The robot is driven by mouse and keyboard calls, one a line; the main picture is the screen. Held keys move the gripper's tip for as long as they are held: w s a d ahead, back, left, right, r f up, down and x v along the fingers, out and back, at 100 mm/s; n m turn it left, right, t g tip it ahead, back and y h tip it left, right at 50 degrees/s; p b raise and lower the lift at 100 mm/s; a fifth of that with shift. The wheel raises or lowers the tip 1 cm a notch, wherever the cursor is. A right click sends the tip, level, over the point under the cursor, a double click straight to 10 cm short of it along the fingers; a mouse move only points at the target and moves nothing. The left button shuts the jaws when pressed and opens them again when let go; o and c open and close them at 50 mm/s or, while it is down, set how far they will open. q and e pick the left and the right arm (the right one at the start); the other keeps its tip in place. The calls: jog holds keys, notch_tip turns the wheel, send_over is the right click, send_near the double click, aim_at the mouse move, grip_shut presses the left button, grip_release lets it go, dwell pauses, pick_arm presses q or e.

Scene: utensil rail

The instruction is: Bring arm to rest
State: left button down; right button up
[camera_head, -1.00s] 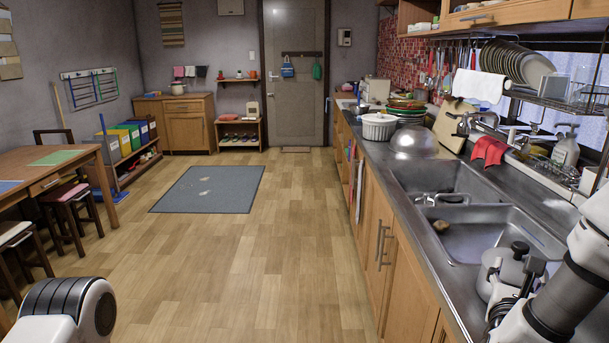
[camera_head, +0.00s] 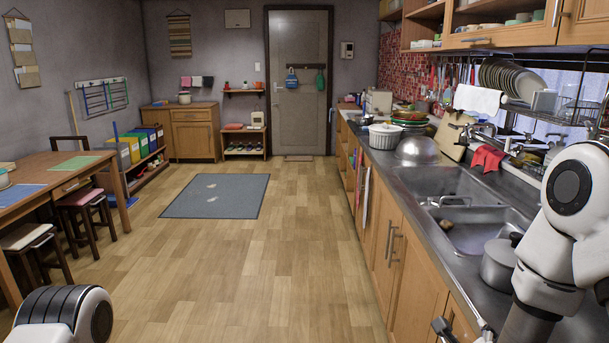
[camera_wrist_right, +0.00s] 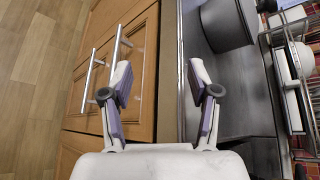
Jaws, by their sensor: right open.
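My right arm (camera_head: 556,240) stands at the right of the head view, bent at a white joint with a dark round cap. My right gripper shows in the wrist view (camera_wrist_right: 160,76) with its two fingers spread and nothing between them. It is over the front edge of the counter (camera_wrist_right: 240,100), with cabinet doors on one side and the counter top on the other. Only a small dark part of it shows low in the head view. A white and black part of my left arm (camera_head: 65,315) shows at lower left; its gripper is out of view.
A grey lidded pot (camera_head: 497,268) stands on the counter beside my right arm; it also shows in the wrist view (camera_wrist_right: 228,25). The sink (camera_head: 480,226) is behind it. Cabinet doors have long handles (camera_head: 388,243). The wooden floor (camera_head: 260,270) is clear.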

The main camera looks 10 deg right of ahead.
jog(key=s+a+f+n+g+y+p, duration=0.2)
jog(key=s+a+f+n+g+y, duration=0.15)
jog(key=s+f+n, duration=0.4)
jog(key=s+a+f+n+g+y+p, duration=0.1)
jog(key=s+a+f+n+g+y, duration=0.25)
jog(key=f+n, duration=0.65)
jog(key=s+a+f+n+g+p, duration=0.1)
jog(key=s+a+f+n+g, duration=0.1)
jog(key=s+n, duration=0.4)
jog(key=s+a+f+n+g+p, duration=0.1)
jog(key=s+a+f+n+g, duration=0.1)
jog(key=s+n, duration=0.5)
jog(key=shift+s+a+f+g, duration=0.2)
jog(key=shift+s+a+g, duration=0.2)
jog(key=shift+s+a, duration=0.25)
